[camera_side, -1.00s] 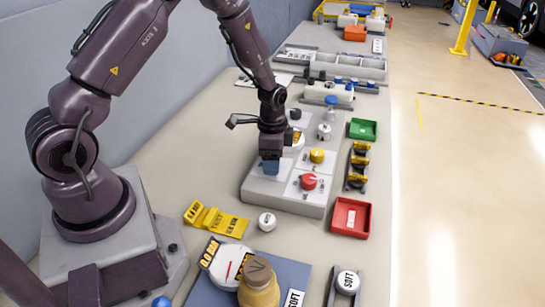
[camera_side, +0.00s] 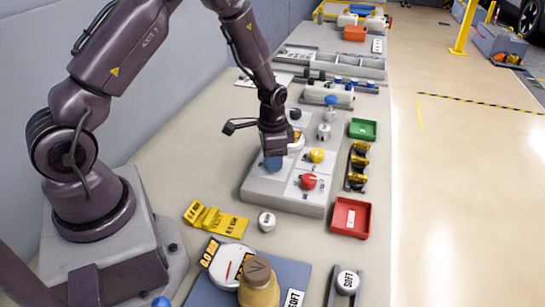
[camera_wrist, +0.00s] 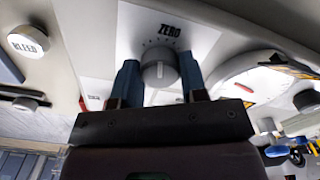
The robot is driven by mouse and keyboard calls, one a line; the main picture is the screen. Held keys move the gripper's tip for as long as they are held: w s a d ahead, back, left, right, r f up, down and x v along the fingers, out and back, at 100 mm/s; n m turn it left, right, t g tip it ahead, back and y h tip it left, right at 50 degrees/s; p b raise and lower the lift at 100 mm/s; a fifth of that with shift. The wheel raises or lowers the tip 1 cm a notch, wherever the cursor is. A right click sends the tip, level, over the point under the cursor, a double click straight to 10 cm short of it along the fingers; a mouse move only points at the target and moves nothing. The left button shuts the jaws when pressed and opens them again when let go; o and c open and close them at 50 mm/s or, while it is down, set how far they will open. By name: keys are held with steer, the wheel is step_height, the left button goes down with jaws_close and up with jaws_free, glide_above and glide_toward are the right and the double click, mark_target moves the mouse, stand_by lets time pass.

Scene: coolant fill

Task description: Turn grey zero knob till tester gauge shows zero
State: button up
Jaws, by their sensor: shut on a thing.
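The grey zero knob (camera_wrist: 157,62) sits on a white panel under the printed word ZERO in the wrist view, with a pale pointer line on its front. The blue fingers of my gripper (camera_wrist: 159,78) stand on both sides of it, shut on the knob. In the side view my gripper (camera_side: 273,162) reaches down onto the left part of the grey panel block and hides the knob. A round white dial, seemingly the tester gauge (camera_wrist: 232,68), is partly in the wrist view at right. In the side view my gripper partly covers the dial (camera_side: 300,140); its reading cannot be told.
A red knob (camera_side: 308,181) and a yellow knob (camera_side: 316,155) stand close right of my gripper. Red (camera_side: 350,217) and green (camera_side: 363,129) trays lie right of the panel block.

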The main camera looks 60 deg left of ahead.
steer(key=n, duration=0.4)
steer(key=shift+n, duration=2.2)
steer(key=o, duration=0.9)
steer(key=shift+r, duration=0.1)
step_height(320, 180, up, 13)
steer(key=shift+f, duration=0.1)
